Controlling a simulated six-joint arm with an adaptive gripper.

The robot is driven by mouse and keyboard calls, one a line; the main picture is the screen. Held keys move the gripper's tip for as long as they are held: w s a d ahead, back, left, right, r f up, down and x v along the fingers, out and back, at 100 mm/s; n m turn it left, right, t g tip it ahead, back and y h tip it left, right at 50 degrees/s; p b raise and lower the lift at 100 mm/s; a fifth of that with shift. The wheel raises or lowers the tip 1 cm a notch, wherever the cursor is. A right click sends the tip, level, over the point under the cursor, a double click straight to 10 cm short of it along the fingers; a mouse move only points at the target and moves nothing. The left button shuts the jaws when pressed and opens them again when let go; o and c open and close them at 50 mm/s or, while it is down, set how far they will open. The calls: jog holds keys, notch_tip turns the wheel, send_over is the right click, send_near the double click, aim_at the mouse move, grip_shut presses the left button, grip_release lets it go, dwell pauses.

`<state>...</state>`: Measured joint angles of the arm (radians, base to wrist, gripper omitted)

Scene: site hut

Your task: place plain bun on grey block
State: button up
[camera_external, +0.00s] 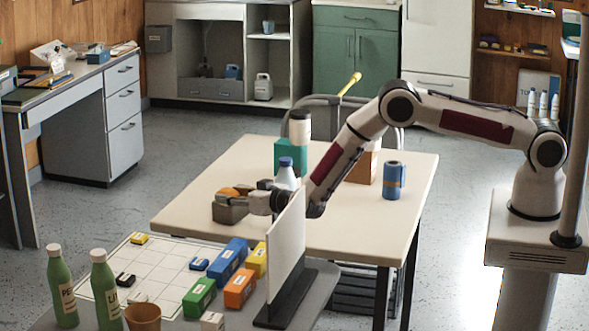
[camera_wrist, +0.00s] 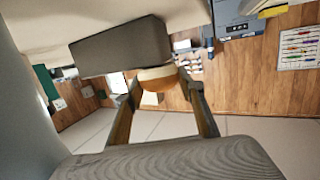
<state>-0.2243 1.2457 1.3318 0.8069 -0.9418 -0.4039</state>
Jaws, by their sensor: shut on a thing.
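The plain bun (camera_external: 229,192) is rounded and orange-tan. In the wrist view the bun (camera_wrist: 157,79) sits between my fingertips. My gripper (camera_external: 243,194) is shut on it at the left part of the cream table (camera_external: 345,225). The grey block (camera_external: 230,213) is a dark box on the table near its left corner, and the bun appears right above it. The grey block (camera_wrist: 120,46) also shows in the wrist view, which looks upside down, with its edge against the bun. I cannot tell whether bun and block touch.
A blue-capped white bottle (camera_external: 286,177) stands close beside my arm. Behind are a green box (camera_external: 290,155), a brown box (camera_external: 365,166) and a blue can (camera_external: 393,182). A white upright panel (camera_external: 286,247) stands in front, beside several coloured boxes and green bottles.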

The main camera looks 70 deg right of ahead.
aim_at(232, 193)
jog(key=shift+f, duration=0.15)
jog(key=o, duration=1.1)
jog(key=shift+r, duration=0.2)
jog(key=shift+v, duration=1.35)
jog(key=shift+s+r, duration=0.15)
jog(key=shift+r, duration=0.2)
notch_tip(232, 193, up, 6)
jog(key=shift+r, duration=0.2)
